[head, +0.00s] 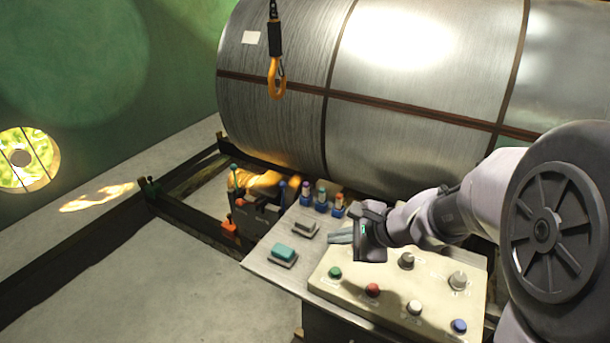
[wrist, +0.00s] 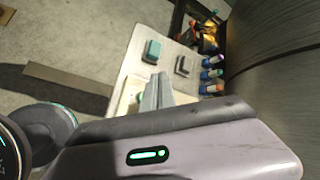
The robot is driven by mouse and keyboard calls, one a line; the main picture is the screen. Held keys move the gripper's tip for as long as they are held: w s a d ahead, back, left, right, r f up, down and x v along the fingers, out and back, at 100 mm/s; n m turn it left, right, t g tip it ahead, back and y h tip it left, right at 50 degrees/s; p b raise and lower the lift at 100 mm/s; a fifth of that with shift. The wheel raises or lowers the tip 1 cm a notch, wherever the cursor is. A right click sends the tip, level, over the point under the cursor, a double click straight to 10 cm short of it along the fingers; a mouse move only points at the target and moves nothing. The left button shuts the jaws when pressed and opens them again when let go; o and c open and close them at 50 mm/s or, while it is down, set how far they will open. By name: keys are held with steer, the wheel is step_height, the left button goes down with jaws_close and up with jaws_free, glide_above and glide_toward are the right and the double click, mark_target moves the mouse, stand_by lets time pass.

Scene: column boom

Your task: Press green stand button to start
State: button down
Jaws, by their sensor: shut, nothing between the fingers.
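The green button (head: 335,272) is a small round knob near the left end of the cream panel (head: 390,293) on the control stand, in the head view. A red button (head: 372,290), a white one (head: 414,307) and a blue one (head: 459,326) sit in the same row. My gripper (head: 333,236) is shut and empty. Its fingertips are above and behind the green button in the picture, apart from it. The shut fingers (wrist: 158,92) also show in the wrist view over the stand.
A teal block switch (head: 284,252) and a grey one (head: 305,228) stand left of the panel.

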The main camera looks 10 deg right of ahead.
mark_target(338, 273)
steer(key=shift+w+d+f+m, duration=0.85)
steer(key=shift+f+m, duration=0.05)
steer(key=shift+f, duration=0.1)
steer(key=shift+f, duration=0.1)
step_height(338, 273, down, 9)
steer(key=b, duration=0.7)
steer(key=shift+r, duration=0.2)
steer(key=shift+b, duration=0.3)
stand_by(0.6)
steer(key=shift+f+b, duration=0.45)
steer(key=shift+b, duration=0.1)
steer(key=shift+f+b, duration=0.5)
steer(key=shift+b, duration=0.05)
stand_by(0.5)
stand_by(0.3)
steer(key=shift+r+p, duration=0.7)
steer(key=shift+r, duration=0.25)
